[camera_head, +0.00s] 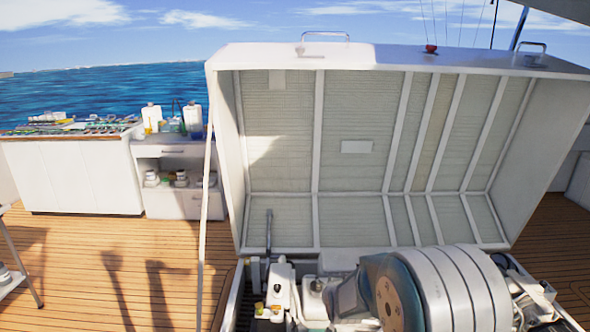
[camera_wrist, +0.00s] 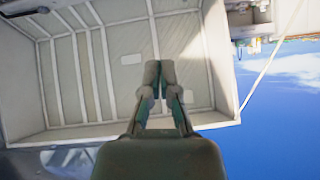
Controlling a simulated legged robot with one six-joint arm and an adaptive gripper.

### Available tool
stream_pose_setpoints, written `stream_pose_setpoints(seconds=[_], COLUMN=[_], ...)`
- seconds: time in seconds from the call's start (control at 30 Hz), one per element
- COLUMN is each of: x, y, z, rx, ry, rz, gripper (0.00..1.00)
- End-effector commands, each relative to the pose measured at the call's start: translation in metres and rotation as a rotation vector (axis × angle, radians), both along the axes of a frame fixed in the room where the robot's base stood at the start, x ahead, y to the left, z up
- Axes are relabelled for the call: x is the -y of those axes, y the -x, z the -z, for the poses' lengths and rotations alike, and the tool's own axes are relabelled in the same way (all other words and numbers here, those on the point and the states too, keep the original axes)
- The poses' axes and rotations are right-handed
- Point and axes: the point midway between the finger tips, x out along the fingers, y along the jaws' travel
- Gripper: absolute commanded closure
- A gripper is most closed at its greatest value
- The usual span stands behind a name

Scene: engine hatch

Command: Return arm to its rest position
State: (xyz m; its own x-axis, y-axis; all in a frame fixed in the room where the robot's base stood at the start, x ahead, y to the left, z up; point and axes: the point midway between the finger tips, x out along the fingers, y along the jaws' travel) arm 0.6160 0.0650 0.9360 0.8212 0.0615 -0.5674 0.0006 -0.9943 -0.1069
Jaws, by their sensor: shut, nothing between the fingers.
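My gripper (camera_wrist: 160,72) shows in the wrist view with its two fingers together and nothing between them. The wrist view is upside down, and the open white hatch lid (camera_wrist: 190,42) fills its upper left behind the fingers. In the head view the hatch lid (camera_head: 375,140) stands open, its ribbed inner side facing me. My arm (camera_head: 425,290) shows large at the bottom, in front of the engine bay, and hides part of it. My gripper's fingers cannot be made out in the head view.
White engine parts (camera_head: 280,288) show in the bay under the lid. A thin prop rod (camera_head: 204,215) stands left of the bay. A white counter (camera_head: 75,175) with bottles and tools stands at the back left. The wooden deck (camera_head: 120,260) between is clear.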

Motion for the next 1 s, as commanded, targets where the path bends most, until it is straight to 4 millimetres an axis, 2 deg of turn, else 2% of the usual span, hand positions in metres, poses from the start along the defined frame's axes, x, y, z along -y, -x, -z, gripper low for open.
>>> stream_pose_setpoints(seconds=[0.03,0.2,0.37,0.5,0.73,1.0], x=[0.003,0.013,0.023,0.031,0.044,0.057], y=[0.009,0.048,0.091,0.133,0.211,0.306], z=[-0.02,-0.066,-0.102,-0.128,-0.157,-0.172], rx=[-0.011,-0.077,-0.141,-0.196,-0.288,-0.396], ry=[0.002,0.013,0.025,0.038,0.062,0.089], rz=[-0.002,-0.012,-0.02,-0.026,-0.031,-0.029], gripper=[1.0,1.0,1.0,1.0,1.0,1.0])
